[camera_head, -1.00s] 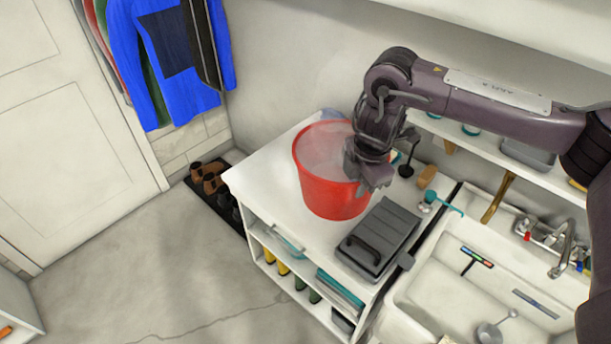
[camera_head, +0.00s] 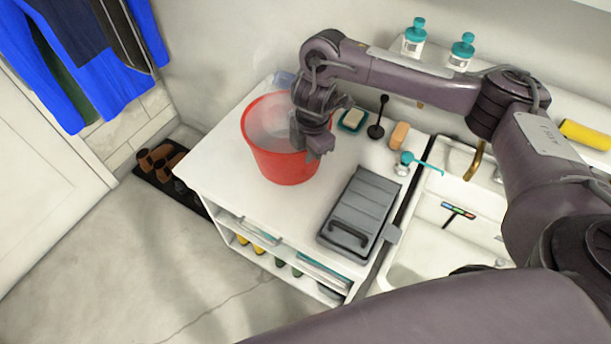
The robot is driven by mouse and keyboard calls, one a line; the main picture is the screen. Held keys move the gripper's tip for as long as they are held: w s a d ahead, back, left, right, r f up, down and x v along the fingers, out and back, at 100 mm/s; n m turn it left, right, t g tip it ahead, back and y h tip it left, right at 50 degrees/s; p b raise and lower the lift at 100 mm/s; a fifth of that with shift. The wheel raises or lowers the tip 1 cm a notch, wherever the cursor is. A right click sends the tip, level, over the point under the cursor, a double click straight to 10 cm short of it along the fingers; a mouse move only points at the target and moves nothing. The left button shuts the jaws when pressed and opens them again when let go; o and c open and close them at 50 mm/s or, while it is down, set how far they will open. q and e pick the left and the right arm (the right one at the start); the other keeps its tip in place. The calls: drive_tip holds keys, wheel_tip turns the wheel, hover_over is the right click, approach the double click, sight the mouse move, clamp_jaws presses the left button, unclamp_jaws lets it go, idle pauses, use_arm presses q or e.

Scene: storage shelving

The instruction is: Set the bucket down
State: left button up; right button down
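A red bucket (camera_head: 277,160) stands upright on the white countertop (camera_head: 222,166), near its back left part. My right gripper (camera_head: 312,148) is at the bucket's right rim, with its fingers pointing down at the wall. The fingers overlap the rim, and I cannot tell whether they are closed on it or only beside it. The bucket's base seems to rest on the countertop, though a small gap there would be hard to see. My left gripper is not in view.
A grey case (camera_head: 358,212) lies right of the bucket. A soap dish (camera_head: 352,119), a black plunger-like tool (camera_head: 377,128) and a sponge (camera_head: 399,135) are behind it. A sink (camera_head: 440,235) is at the right. The countertop's front left is clear.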

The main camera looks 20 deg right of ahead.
sight(306, 174)
drive_tip(key=f, duration=0.3)
drive_tip(key=f+b, duration=0.1)
drive_tip(key=shift+w+f, duration=0.25)
drive_tip(key=shift+f, duration=0.05)
drive_tip(key=shift+s+f+b, duration=0.15)
drive_tip(key=shift+f+b, duration=0.15)
drive_tip(key=shift+f, duration=0.2)
wheel_tip(306, 174, down, 4)
drive_tip(key=shift+r+b, duration=0.2)
drive_tip(key=shift+b, duration=0.6)
drive_tip(key=shift+f, duration=0.1)
drive_tip(key=c, duration=1.7)
unclamp_jaws()
drive_tip(key=shift+f, duration=0.1)
